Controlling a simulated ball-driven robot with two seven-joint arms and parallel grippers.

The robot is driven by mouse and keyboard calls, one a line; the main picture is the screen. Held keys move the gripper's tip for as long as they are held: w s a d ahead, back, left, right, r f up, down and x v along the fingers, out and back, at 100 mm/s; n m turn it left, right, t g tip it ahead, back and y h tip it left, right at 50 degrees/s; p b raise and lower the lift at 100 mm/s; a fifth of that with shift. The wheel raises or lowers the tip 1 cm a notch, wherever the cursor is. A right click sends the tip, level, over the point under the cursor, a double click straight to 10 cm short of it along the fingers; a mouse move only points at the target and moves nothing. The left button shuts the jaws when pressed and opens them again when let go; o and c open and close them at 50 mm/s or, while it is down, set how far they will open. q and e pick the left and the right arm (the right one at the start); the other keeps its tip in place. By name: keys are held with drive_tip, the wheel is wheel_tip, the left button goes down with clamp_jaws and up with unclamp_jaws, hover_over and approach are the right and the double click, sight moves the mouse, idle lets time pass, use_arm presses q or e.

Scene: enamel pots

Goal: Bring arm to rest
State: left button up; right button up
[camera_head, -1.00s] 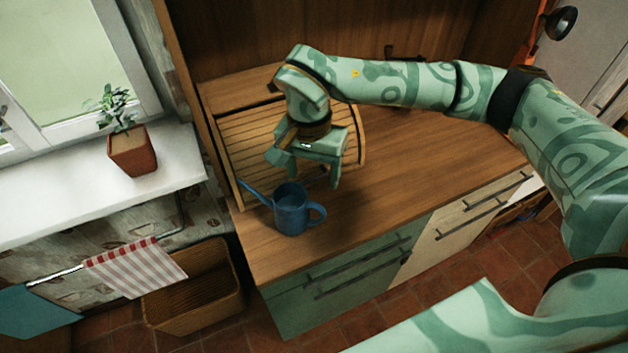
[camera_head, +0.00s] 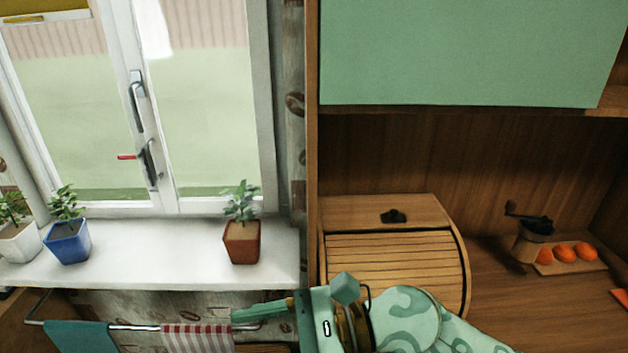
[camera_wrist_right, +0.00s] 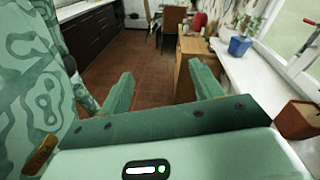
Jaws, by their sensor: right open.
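My right gripper (camera_head: 262,312) is low in the middle of the head view, in front of the wooden bread box, its fingers pointing left. In the right wrist view its two fingers (camera_wrist_right: 165,88) stand wide apart with nothing between them. My right arm comes in from the lower right of the head view. My left gripper is in neither current view. The blue watering can is not in the current frames.
The white windowsill (camera_head: 160,275) bears a brown pot (camera_head: 242,245), a blue pot (camera_head: 68,243) and a white pot (camera_head: 20,243). The bread box (camera_head: 390,262) stands behind my arm. A grinder (camera_head: 535,243) and oranges (camera_head: 564,253) are at right. Towels (camera_head: 197,338) hang below the sill.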

drive_tip(key=w+d+r+m+t+y, duration=0.5)
drive_tip(key=r+m+t, duration=0.3)
drive_tip(key=m+t, duration=0.55)
drive_tip(key=w+d+m+t+h, duration=0.4)
drive_tip(key=d+m+t+h, duration=0.25)
drive_tip(key=m, duration=0.75)
drive_tip(key=s+d+f+m+g+h, duration=0.3)
drive_tip(key=d+f+m+g+h, duration=0.1)
drive_tip(key=d+f+m+h, duration=1.45)
drive_tip(key=s+d+f+m+g+h, duration=0.1)
drive_tip(key=s+d+f+m+g, duration=0.5)
drive_tip(key=s+f, duration=0.4)
drive_tip(key=s+a+f+g+y, duration=0.1)
drive_tip(key=s+a+f+g, duration=0.15)
drive_tip(key=f, duration=0.95)
drive_tip(key=s+a+f+g+y, duration=0.1)
drive_tip(key=s+f+g+y, duration=0.15)
drive_tip(key=f, duration=0.85)
drive_tip(key=s+f+m+g+y, duration=0.1)
drive_tip(key=s+f+m+g, duration=0.1)
drive_tip(key=s+f, duration=1.5)
drive_tip(key=s, duration=0.2)
drive_tip(key=shift+s+a+f, duration=0.2)
drive_tip(key=shift+s+a, duration=0.1)
drive_tip(key=shift+s, duration=0.05)
